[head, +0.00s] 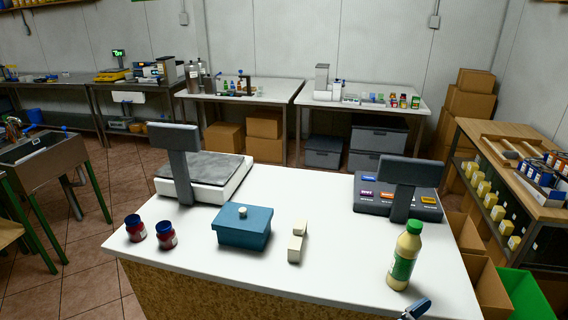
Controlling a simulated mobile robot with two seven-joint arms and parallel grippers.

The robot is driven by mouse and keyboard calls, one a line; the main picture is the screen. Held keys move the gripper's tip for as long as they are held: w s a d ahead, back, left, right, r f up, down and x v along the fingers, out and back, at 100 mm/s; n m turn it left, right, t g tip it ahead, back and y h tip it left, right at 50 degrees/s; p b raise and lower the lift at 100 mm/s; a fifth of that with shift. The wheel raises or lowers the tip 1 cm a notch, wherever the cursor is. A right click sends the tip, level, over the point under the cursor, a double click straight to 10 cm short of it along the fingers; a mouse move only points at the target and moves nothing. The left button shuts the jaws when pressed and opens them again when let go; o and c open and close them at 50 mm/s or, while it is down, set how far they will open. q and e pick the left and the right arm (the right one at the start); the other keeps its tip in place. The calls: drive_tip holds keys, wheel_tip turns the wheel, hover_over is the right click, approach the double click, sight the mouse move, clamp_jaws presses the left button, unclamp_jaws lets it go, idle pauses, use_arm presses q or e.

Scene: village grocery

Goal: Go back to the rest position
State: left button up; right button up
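Only a small dark, blue-edged tip of my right gripper (415,309) shows at the bottom edge, right of centre. It is beside the white counter's front edge and below the bottle. The rest of it is cut off, so its opening is hidden. My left gripper is out of view. On the counter (320,215) stand a bottle (405,258) with a green cap and pale contents, a blue lidded box (242,230), two dark red jars with blue lids (136,228) (165,235), and cream blocks (296,245).
A scale (205,175) with a dark display stands at the counter's back left. A register (375,195) with coloured keys and a screen stands at the back right. Cardboard boxes and a green bin (525,293) lie right of the counter. Its middle has clear room.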

drive_tip(key=d+f+n+t+y, duration=0.2)
drive_tip(key=d+n+t, duration=0.1)
drive_tip(key=d, duration=0.8)
drive_tip(key=s+a+f+m+g+y, duration=0.1)
drive_tip(key=s+a+f+m+y, duration=0.3)
drive_tip(key=f+y, duration=0.4)
drive_tip(key=s+a+f+m+g+y, duration=0.1)
drive_tip(key=s+f+m+y, duration=0.45)
drive_tip(key=f, duration=0.35)
drive_tip(key=s+a+m+y, duration=0.5)
drive_tip(key=m+y, duration=0.1)
drive_tip(key=m, duration=0.3)
drive_tip(key=a+m, duration=0.6)
drive_tip(key=a, duration=0.7)
use_arm(q)
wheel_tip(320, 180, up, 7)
drive_tip(key=p, duration=0.7)
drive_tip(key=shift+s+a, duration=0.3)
use_arm(e)
wheel_tip(320, 180, up, 8)
drive_tip(key=t, duration=0.1)
drive_tip(key=shift+w+y, duration=0.3)
drive_tip(key=shift+y, duration=0.15)
